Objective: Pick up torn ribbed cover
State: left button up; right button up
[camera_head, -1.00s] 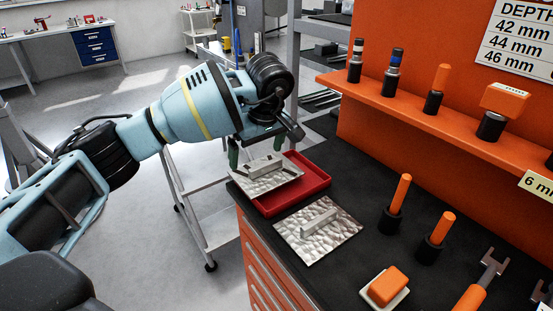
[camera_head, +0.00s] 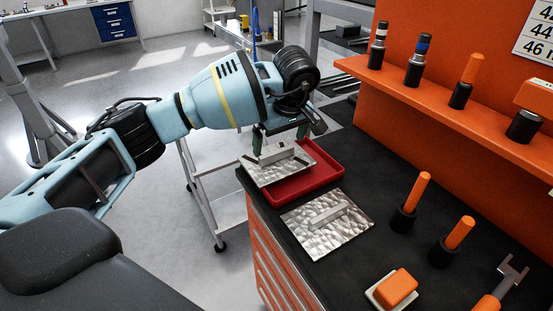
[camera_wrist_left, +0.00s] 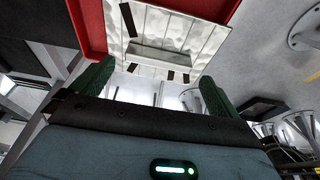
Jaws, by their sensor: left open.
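A silvery ribbed cover (camera_head: 268,173) with dark slit-like marks and a raised bar handle lies partly over a red tray (camera_head: 304,190), its near left part reaching past the tray edge. In the left wrist view the same cover (camera_wrist_left: 183,35) shows its ribs, the bar and several black marks. My left gripper (camera_head: 280,137) is open just above the cover, near its bar; its green fingers show in the left wrist view (camera_wrist_left: 155,88), with nothing between them. Contact cannot be told. A second silvery plate (camera_head: 349,231) with a bar lies on the bench. My right gripper is not in view.
The black bench top (camera_head: 372,172) holds orange-handled plugs (camera_head: 411,200) and an orange block on a white base (camera_head: 396,288). An orange shelf (camera_head: 430,98) with several tools runs behind. A grey cart (camera_head: 216,190) stands left of the bench.

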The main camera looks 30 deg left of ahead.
aim_at(277, 152)
pick_arm(q)
jog(key=x, duration=0.4)
jog(key=shift+w+a+f, duration=0.1)
jog(key=shift+f, duration=0.2)
jog(key=c, duration=0.9)
jog(key=shift+r, duration=0.1)
jog(key=shift+c, duration=0.2)
jog(key=shift+r, duration=0.75)
jog(key=shift+s+r, duration=0.25)
jog(key=shift+r, duration=0.7)
jog(key=s+r, duration=0.1)
jog(key=s, duration=1.4)
jog(key=shift+s+d+r, duration=0.2)
jog(key=shift+s+d, duration=0.05)
